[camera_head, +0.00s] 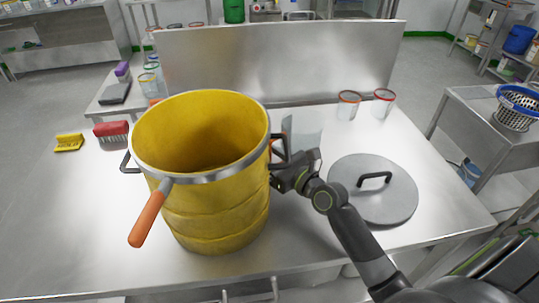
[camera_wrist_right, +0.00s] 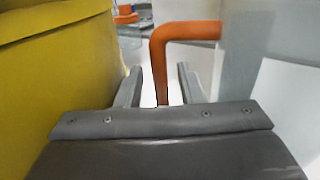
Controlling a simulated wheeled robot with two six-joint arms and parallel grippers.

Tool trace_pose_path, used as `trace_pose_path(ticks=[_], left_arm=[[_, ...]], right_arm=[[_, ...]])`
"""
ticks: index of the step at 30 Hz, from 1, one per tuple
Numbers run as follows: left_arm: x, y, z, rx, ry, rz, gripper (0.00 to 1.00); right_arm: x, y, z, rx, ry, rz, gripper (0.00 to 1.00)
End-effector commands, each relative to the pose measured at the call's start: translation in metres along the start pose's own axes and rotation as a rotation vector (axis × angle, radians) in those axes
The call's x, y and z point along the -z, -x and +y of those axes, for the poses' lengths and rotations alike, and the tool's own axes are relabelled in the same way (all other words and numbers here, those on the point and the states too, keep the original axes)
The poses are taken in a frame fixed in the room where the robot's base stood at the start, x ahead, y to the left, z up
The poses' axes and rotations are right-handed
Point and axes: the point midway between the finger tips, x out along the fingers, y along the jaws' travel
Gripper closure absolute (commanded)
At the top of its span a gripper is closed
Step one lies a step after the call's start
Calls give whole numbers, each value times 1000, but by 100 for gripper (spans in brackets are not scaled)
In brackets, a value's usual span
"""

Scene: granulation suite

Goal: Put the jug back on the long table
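The jug (camera_head: 303,128), pale and see-through, stands on the steel table (camera_head: 310,235), behind my right gripper and right of the yellow drum. Its grey wall (camera_wrist_right: 240,60) fills the right side of the right wrist view. Its orange handle (camera_wrist_right: 180,33) bends down between the fingers of my right gripper (camera_wrist_right: 159,88). Gaps show on both sides of the handle, so the gripper is open around it. In the head view, my right gripper (camera_head: 283,178) is close beside the drum, and its fingertips are hard to make out. My left gripper is not in view.
The yellow drum (camera_head: 215,215) stands close left of my right gripper, with an orange-handled tool (camera_head: 150,213) over its rim. A round steel lid (camera_head: 395,200) lies to the right. Two red-rimmed containers (camera_head: 348,106) stand behind.

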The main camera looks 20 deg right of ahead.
Motion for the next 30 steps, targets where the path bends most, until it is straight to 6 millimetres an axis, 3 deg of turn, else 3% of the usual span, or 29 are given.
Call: trace_pose_path(ticks=[5, 18, 24, 30], left_arm=[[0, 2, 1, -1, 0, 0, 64], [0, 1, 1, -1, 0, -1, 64], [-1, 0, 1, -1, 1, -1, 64], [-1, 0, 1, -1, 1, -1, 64]], right_arm=[[-1, 16, -1, 1, 3, 2, 66], [-1, 99, 0, -2, 4, 3, 66], [-2, 117, 0, -2, 3, 0, 66], [-2, 120, 0, -2, 1, -1, 66]])
